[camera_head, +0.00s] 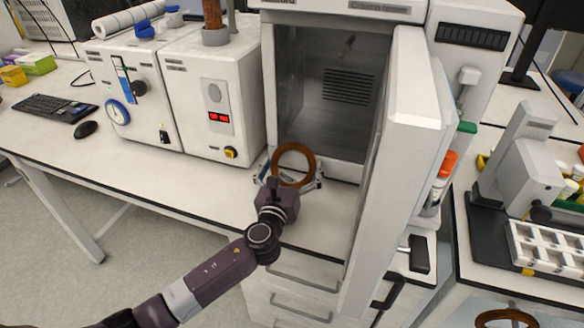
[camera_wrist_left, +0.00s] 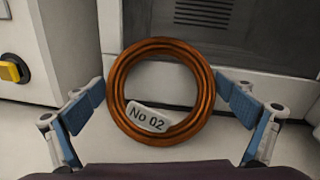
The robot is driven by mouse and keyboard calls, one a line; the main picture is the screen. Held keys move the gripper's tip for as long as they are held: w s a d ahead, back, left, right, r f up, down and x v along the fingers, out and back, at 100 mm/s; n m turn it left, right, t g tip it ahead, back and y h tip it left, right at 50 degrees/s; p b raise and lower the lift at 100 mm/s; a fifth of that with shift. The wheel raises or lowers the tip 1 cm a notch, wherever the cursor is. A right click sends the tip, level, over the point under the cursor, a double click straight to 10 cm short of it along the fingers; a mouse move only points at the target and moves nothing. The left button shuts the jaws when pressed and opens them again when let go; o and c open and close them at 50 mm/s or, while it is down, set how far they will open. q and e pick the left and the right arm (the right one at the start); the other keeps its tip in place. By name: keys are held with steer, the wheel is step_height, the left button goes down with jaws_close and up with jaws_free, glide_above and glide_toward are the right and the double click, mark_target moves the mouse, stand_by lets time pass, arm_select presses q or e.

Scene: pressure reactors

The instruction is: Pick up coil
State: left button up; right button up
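A copper-brown coil (camera_head: 294,147) is at the bench's front, before the open chamber of the white cabinet. It faces the head camera almost as a full circle. In the left wrist view the coil (camera_wrist_left: 160,50) fills the middle, and its white tag reads "No 02". My left gripper (camera_head: 290,178) is open around it, one finger on each side. In the left wrist view the blue pads of my left gripper (camera_wrist_left: 161,100) sit very close to the coil's sides; contact is not clear. My right gripper is not in view.
The cabinet door (camera_head: 392,170) stands open right of my left arm. A white unit with a red display (camera_head: 215,100) stands left of the coil. A second brown coil (camera_head: 506,318) shows at the lower right edge.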

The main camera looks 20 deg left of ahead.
arm_select(q)
steer(key=c, duration=0.9)
steer(key=shift+o, duration=0.2)
steer(key=shift+r, duration=0.2)
steer(key=shift+s+r, duration=0.1)
steer(key=shift+r, duration=0.1)
step_height(320, 180, up, 7)
steer(key=p, duration=0.2)
steer(key=s+b, duration=0.3)
steer(key=s, duration=1.6)
steer(key=shift+s+a+f, duration=0.3)
steer(key=shift+s+a, duration=0.05)
steer(key=shift+s, duration=0.05)
